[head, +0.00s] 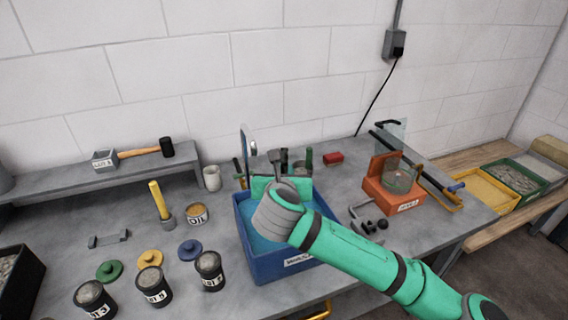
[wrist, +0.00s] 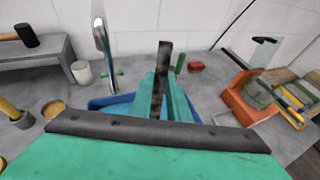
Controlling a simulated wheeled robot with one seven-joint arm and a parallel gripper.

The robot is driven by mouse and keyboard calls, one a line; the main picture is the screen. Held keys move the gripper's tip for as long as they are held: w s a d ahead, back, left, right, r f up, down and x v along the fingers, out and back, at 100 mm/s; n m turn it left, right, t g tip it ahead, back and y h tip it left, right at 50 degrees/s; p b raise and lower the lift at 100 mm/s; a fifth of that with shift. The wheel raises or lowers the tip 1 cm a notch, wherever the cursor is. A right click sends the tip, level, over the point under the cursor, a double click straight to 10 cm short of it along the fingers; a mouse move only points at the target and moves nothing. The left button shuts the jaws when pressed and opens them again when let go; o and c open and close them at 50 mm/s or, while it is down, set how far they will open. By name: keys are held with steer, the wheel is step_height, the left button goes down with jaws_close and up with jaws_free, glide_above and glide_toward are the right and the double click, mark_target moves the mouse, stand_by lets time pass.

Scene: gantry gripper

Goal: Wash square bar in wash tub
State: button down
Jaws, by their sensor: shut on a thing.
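The blue wash tub (head: 296,266) stands on the grey bench, with a label on its front and blue water inside. My gripper (wrist: 160,95) is over the tub, its green fingers shut on a dark grey bar, which I take to be the square bar (wrist: 164,58). In the wrist view the bar sticks up past the fingers, and the blue tub (wrist: 100,103) shows behind them. My wrist hides much of the tub and most of the grip in the head view. I cannot tell whether the bar touches the water.
An orange stand (head: 379,190) with a glass jar is right of the tub, with black clamp parts (head: 367,222) nearby. A tin (head: 197,213), lids and labelled black pots (head: 208,270) are left. A white cup (head: 212,177) and red block (head: 333,158) are behind.

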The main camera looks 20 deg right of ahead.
mark_target(285, 151)
steer(key=shift+f, duration=4.25)
steer(key=shift+r, duration=0.2)
steer(key=shift+r, duration=0.2)
steer(key=shift+f, duration=0.4)
steer(key=shift+r, duration=7)
